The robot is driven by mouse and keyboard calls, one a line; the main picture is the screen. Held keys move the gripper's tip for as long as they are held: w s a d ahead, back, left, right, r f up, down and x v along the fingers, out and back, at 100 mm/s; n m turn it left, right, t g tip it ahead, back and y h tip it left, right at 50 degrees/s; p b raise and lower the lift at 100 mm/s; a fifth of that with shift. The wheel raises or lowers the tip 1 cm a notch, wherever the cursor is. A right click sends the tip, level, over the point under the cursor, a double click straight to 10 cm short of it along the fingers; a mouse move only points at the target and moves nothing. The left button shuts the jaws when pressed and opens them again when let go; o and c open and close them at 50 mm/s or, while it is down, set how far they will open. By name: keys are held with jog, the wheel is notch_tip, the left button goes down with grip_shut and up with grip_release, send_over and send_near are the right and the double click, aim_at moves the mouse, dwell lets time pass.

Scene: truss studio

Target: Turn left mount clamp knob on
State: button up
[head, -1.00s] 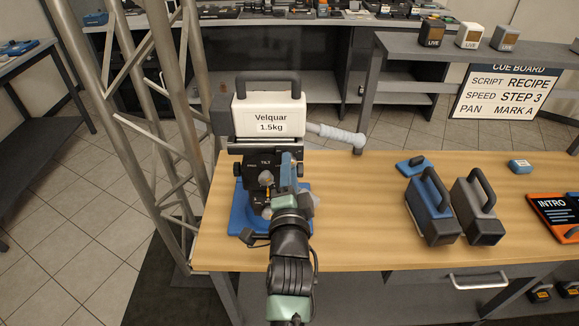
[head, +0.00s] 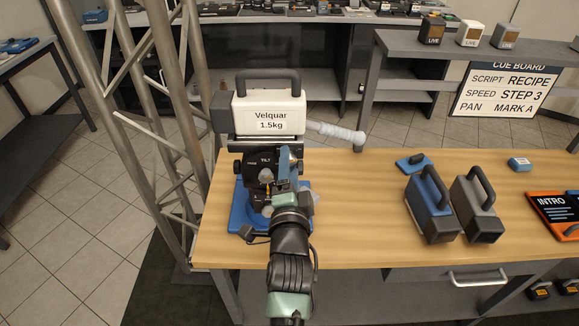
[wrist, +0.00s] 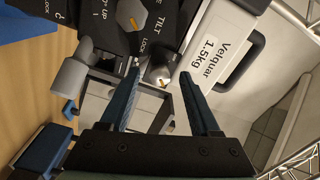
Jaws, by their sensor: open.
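A dark mount head marked TILT (head: 262,161) stands on a blue base (head: 241,210) on the bench and carries the white Velquar 1.5kg camera (head: 269,113). Another grey knob (wrist: 70,76) is to the left. I cannot tell which is the left mount clamp knob. In the head view my gripper (head: 285,170) partly hides the mount's front.
A pale handle (head: 335,131) sticks out right from the mount. A metal truss (head: 150,130) stands close on the left. A blue block (head: 431,207) and a grey block (head: 475,210) stand to the right on the bench (head: 350,220), with bare wood between.

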jog(key=s+b, duration=0.1)
jog(key=s, duration=1.2)
jog(key=shift+b, duration=0.4)
